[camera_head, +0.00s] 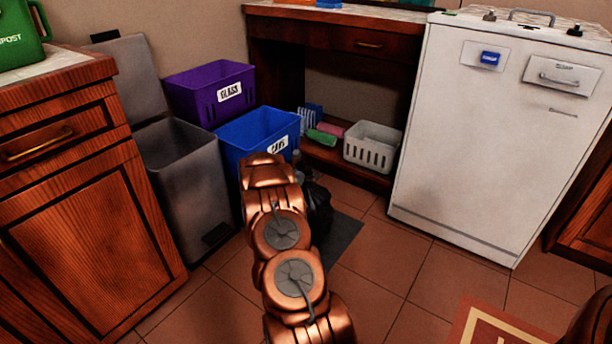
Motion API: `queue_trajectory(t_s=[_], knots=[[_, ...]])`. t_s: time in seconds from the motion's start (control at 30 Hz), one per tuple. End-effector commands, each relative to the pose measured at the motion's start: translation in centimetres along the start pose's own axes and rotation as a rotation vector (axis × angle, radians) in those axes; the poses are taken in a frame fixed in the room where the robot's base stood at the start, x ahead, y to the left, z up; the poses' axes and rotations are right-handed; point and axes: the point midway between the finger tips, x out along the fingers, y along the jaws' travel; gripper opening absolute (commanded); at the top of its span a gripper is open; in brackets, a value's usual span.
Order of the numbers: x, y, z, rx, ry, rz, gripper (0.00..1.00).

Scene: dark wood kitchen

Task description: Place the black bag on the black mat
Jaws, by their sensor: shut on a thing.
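The black bag (318,205) is a dark, crumpled shape just right of my copper arm, which hides its left side. The black mat (340,238) lies flat on the tiled floor, partly covered by my arm and the bag. The bag is over the mat's far part in the picture; I cannot tell whether it touches it. My gripper (302,168) is mostly hidden behind the arm's far end. Only a small dark part shows at the top of the bag, and it is shut on the bag.
A blue bin (240,135), a purple bin (200,90) and an open grey trash can (195,190) stand at left. A white basket (372,147) sits on the desk's low shelf. A white dishwasher (500,150) stands at right. Floor between mat and dishwasher is clear.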

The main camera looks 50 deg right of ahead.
Motion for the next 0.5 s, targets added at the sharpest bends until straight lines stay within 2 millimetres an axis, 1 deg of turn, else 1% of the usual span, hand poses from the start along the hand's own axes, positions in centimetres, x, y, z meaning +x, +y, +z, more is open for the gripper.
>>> queue_trajectory(t_s=[0.2, 0.3, 0.5], knots=[[1.0, 0.0, -2.4, 0.0, -0.002, 0.0, 0.0], [1.1, 0.1, -2.6, 0.0, -0.002, 0.001, 0.0], [1.0, 0.1, -2.5, 0.001, -0.002, 0.001, 0.0]])
